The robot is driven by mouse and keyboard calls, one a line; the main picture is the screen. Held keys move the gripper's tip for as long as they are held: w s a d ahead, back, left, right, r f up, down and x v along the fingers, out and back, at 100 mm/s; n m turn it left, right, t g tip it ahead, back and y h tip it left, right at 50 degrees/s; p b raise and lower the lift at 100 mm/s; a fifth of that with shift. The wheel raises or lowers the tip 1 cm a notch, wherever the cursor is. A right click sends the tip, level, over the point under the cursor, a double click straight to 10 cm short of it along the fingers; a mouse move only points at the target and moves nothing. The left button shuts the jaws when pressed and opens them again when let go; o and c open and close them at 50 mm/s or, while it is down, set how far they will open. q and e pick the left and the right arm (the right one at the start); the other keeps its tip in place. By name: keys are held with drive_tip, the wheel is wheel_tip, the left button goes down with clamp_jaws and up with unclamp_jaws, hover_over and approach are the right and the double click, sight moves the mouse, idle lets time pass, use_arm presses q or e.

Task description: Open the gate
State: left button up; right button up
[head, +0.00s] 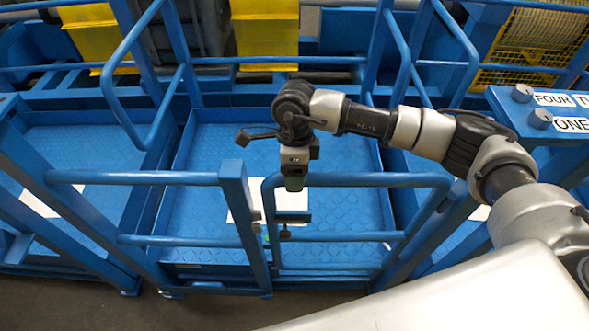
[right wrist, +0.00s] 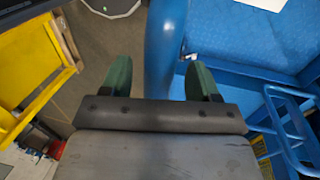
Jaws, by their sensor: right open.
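The gate (head: 400,181) is a blue tube frame across the front of a blue platform, with a top rail and lower rails. Its left edge stands close to a square blue post (head: 238,205), in line with the railing, so it looks closed. A small dark latch-like part (head: 288,217) is at that edge. My right gripper (head: 293,186) points down at the gate's upper left corner. In the right wrist view its two green fingers (right wrist: 161,80) are apart, with a blue tube (right wrist: 163,40) between them. Whether they touch it cannot be told. My left gripper is out of view.
A blue railing (head: 140,178) runs left of the post. The platform floor (head: 345,215) behind the gate is bare except for a white sheet (head: 240,207). A blue panel with knobs and labels (head: 540,105) is at the right. Yellow panels (head: 265,35) stand behind.

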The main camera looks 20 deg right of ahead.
drive_tip(key=shift+s+f, duration=0.1)
drive_tip(key=shift+f, duration=0.35)
clamp_jaws()
